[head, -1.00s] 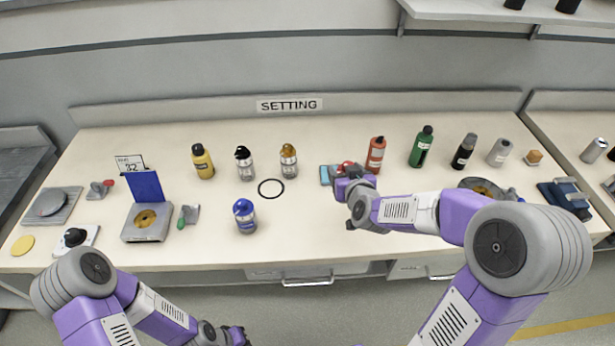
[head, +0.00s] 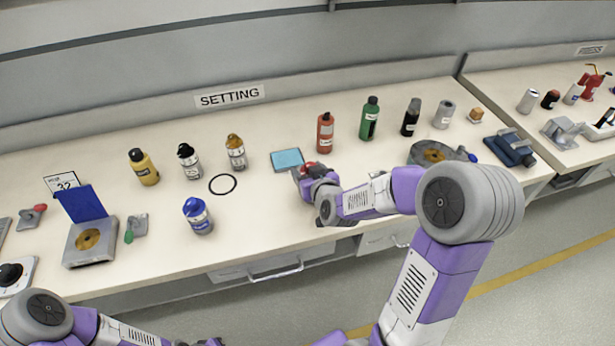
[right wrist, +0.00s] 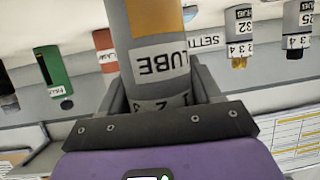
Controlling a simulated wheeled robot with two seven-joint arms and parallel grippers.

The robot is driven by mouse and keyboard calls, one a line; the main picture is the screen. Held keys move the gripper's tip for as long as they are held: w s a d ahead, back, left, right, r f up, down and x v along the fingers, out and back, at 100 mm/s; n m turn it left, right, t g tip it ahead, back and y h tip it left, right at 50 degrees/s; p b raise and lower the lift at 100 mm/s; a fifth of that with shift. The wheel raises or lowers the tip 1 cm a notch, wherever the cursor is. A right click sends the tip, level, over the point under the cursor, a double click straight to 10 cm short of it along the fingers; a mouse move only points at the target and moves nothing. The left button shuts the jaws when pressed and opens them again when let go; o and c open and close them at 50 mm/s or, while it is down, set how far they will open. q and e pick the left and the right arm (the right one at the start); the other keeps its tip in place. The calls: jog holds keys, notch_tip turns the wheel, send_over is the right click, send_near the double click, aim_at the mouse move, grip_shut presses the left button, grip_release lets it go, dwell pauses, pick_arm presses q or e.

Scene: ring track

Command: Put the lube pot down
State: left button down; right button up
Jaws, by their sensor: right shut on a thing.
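The lube pot (right wrist: 158,62) is a grey cylinder with an orange patch and a white label reading LUBE upside down in the right wrist view. My right gripper (right wrist: 163,100) is shut on it, with a finger on each side. In the head view my right gripper (head: 306,174) is over the bench, just in front of the light blue pad (head: 287,160). A red part shows at its tip there, but the pot is mostly hidden. Whether the pot touches the bench I cannot tell. My left gripper (head: 209,342) is barely in view at the bottom edge.
A red bottle (head: 325,132) and a green bottle (head: 370,118) stand behind the right gripper. A black ring (head: 223,184) and blue-capped bottle (head: 198,216) lie to the left. A round grey fixture (head: 436,153) is to the right. Bare bench (head: 262,222) lies left of the gripper.

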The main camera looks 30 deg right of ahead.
jog(key=shift+f, duration=0.35)
jog(key=shift+f, duration=0.2)
jog(key=o, duration=1.2)
jog(key=shift+r, duration=0.1)
